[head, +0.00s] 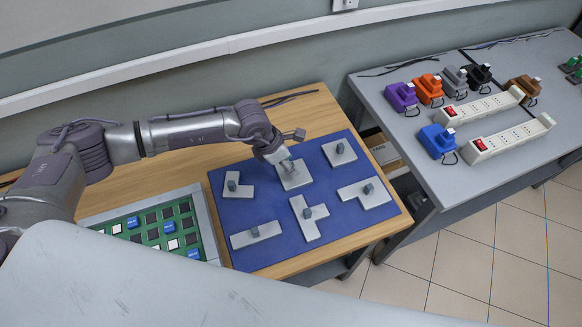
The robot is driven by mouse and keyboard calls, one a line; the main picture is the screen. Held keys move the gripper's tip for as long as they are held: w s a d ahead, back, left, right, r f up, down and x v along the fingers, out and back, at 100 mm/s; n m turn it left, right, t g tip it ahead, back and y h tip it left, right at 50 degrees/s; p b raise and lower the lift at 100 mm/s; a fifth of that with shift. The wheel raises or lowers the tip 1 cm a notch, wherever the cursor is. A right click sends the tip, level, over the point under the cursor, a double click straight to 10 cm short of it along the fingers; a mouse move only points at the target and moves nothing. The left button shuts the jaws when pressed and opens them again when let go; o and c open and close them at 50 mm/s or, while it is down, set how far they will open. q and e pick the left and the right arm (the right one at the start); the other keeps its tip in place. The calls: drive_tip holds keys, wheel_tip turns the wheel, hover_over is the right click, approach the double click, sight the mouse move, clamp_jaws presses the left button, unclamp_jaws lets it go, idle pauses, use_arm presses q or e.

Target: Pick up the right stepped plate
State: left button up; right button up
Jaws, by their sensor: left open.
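The right stepped plate (377,198) is light grey with a darker upright knob. It lies on the right part of the blue mat (226,212). Another stepped or branched grey plate (310,230) lies to its left, nearer the front. My left gripper (287,161) points down at a square grey plate (296,182) at the back middle of the mat, up and left of the right stepped plate. It is open and partly covers that plate's knob; I cannot tell whether it touches it. My right gripper is not in view.
Other knobbed grey plates are an L-shaped one (245,190), a rectangular one (242,239) and a back-right square one (347,158). A green board with tiles (126,221) lies left. A grey table (427,195) with plugs and power strips stands right.

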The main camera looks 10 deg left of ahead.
use_arm(q)
drive_tip(key=shift+x, duration=1.05)
drive_tip(key=shift+r, duration=0.1)
clamp_jaws()
drive_tip(key=shift+w, duration=0.1)
drive_tip(key=shift+r, duration=0.15)
drive_tip(key=shift+r+b, duration=0.3)
drive_tip(key=shift+r, duration=0.3)
drive_tip(key=r, duration=0.1)
drive_tip(key=r+b, duration=0.1)
drive_tip(key=shift+d+r, duration=0.3)
drive_tip(key=shift+r, duration=0.05)
drive_tip(key=w+d+r+b, duration=0.1)
drive_tip(key=d+r+b, duration=0.3)
drive_tip(key=d+r, duration=0.3)
drive_tip(key=shift+w+d, duration=0.25)
drive_tip(key=shift+d, duration=1.8)
drive_tip(key=shift+a, duration=0.1)
